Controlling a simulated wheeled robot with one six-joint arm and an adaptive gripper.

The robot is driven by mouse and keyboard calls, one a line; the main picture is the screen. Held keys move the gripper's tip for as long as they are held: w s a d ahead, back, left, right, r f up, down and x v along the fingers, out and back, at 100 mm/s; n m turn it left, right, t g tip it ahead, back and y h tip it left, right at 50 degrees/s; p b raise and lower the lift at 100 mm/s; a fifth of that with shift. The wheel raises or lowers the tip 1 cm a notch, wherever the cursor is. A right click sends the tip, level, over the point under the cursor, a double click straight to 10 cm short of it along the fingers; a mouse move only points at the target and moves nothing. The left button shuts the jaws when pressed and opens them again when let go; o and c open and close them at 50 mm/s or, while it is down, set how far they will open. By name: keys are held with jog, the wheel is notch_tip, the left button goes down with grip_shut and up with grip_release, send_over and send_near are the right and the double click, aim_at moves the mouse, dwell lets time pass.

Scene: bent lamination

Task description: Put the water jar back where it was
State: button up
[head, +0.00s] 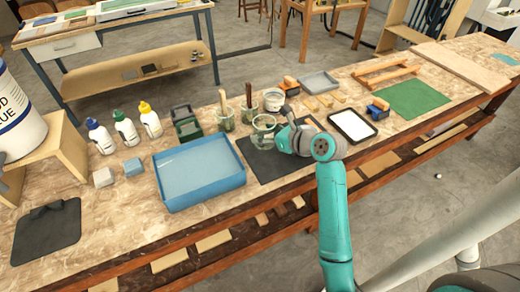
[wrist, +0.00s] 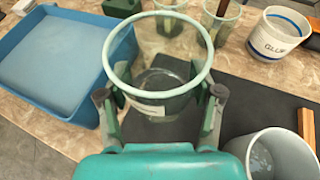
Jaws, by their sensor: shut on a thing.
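The water jar (head: 263,124) is a clear glass jar with a pale green rim. It is over or on the dark mat (head: 256,170), beside the blue tray's right end; I cannot tell whether its base touches the mat. In the wrist view the jar (wrist: 160,106) looks upright, with a pale label low on its side. My gripper (head: 272,137) is shut on it, with one finger on each side of the glass in the wrist view (wrist: 160,98). The fingertips are partly hidden by the jar.
The blue tray (head: 205,186) is left of the jar. Two jars with brushes (head: 225,122) and a white glue tub (head: 273,100) stand behind it. A grey cup (wrist: 272,158) is close right of my gripper. A white-faced black frame (head: 352,126) lies further right.

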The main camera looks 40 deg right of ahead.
jog(key=shift+f, duration=3.35)
jog(key=shift+f, duration=0.1)
jog(key=o, duration=1.4)
